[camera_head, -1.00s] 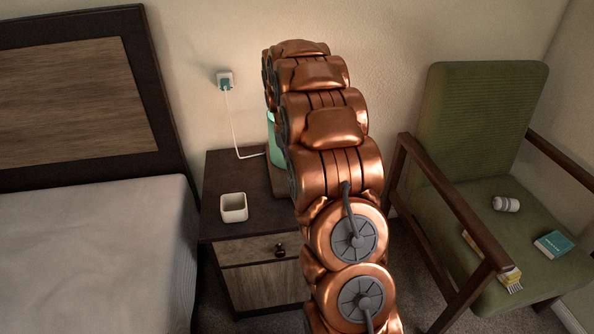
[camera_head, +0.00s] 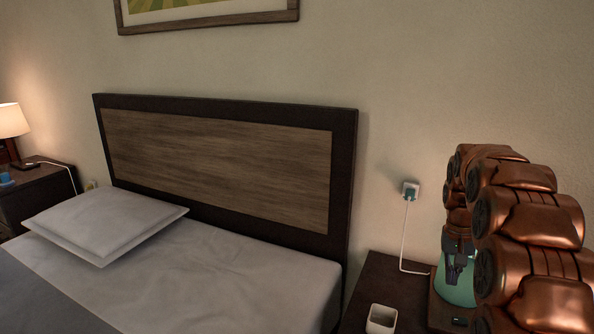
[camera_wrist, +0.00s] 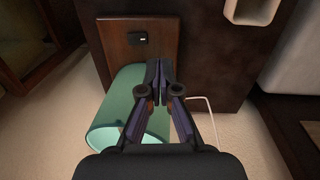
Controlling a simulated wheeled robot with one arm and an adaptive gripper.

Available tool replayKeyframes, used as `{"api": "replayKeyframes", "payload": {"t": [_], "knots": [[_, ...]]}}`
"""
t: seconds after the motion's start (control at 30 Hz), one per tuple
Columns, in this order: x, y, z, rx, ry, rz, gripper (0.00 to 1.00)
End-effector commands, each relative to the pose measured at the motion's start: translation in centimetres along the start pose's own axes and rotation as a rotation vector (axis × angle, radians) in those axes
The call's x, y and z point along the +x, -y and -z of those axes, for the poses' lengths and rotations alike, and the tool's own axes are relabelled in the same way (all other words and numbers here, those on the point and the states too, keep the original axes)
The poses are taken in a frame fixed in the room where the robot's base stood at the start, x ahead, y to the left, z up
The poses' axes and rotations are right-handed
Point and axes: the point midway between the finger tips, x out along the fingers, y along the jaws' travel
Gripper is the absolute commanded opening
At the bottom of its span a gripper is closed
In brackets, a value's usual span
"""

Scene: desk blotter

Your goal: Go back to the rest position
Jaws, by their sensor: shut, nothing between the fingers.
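My gripper (camera_head: 459,262) is at the right of the head view, pointing down in front of a teal lampshade (camera_head: 457,291). Copper arm links hide part of this area. In the wrist view my gripper (camera_wrist: 160,68) is shut, its dark fingertips close together with nothing between them. The green-teal shade (camera_wrist: 108,122) shows behind and left of the fingers, with its open round end at lower left. Whether the fingers touch the shade I cannot tell.
A wooden lamp base with a black switch (camera_wrist: 137,38) sits on the dark nightstand (camera_head: 392,281). A white cup (camera_head: 381,319) stands left of it. A white cord runs to a wall socket (camera_head: 410,190). The bed (camera_head: 220,270) fills the left. A lit lamp (camera_head: 12,121) stands far left.

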Motion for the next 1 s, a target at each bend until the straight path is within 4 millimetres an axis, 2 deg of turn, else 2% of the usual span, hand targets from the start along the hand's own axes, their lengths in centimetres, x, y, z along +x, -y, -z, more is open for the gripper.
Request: {"api": "replayKeyframes", "payload": {"t": [0.2,0.5,0.73,1.0], "knots": [[-1.6,3.0,-6.2,-0.079,0.027,0.008,0.00],[-2.3,5.9,-15.4,-0.186,0.071,0.018,0.00],[-2.0,6.9,-22.9,-0.265,0.106,0.020,0.00],[-0.8,7.0,-31.7,-0.355,0.147,0.023,0.00]]}}
